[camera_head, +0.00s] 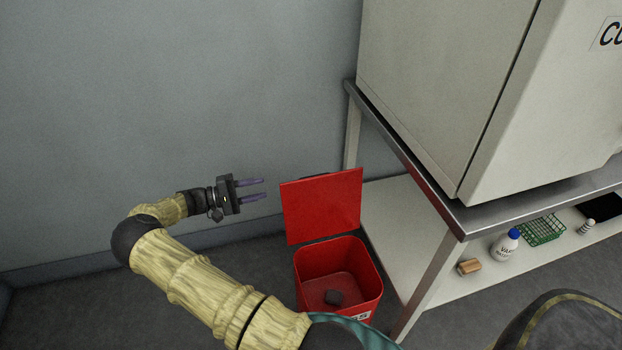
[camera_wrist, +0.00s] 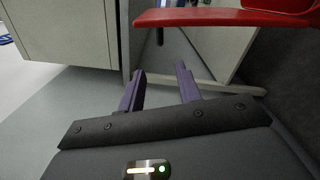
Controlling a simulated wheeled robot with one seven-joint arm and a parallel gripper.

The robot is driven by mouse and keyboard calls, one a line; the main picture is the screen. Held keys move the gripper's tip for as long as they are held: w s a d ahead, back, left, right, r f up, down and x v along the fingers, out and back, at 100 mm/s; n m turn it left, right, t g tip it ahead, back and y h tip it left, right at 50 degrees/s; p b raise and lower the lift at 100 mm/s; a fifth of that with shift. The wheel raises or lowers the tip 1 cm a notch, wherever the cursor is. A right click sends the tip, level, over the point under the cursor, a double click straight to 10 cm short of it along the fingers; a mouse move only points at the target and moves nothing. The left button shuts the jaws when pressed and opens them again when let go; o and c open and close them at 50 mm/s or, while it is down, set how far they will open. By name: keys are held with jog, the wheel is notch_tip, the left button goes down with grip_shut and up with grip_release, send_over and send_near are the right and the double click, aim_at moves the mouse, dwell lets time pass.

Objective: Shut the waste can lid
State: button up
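The lid also shows at the top of the wrist view (camera_wrist: 225,17). My gripper (camera_head: 264,188) is to the left of the lid, near its upper part, with its fingers pointing right toward it. In the wrist view the two purple fingers (camera_wrist: 160,88) are apart with nothing between them. The gripper looks clear of the lid.
A metal table (camera_head: 420,180) with a large pale cabinet (camera_head: 450,80) on it stands right of the can. A grey wall (camera_head: 180,90) is behind. Floor left of the can is clear.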

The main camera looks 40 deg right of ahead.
aim_at(313, 178)
jog(key=x, duration=1.7)
jog(key=shift+s+d+b, duration=0.1)
jog(key=shift+d+b, duration=0.1)
jog(key=shift+b, duration=0.15)
jog(key=shift+c, duration=0.2)
grip_shut()
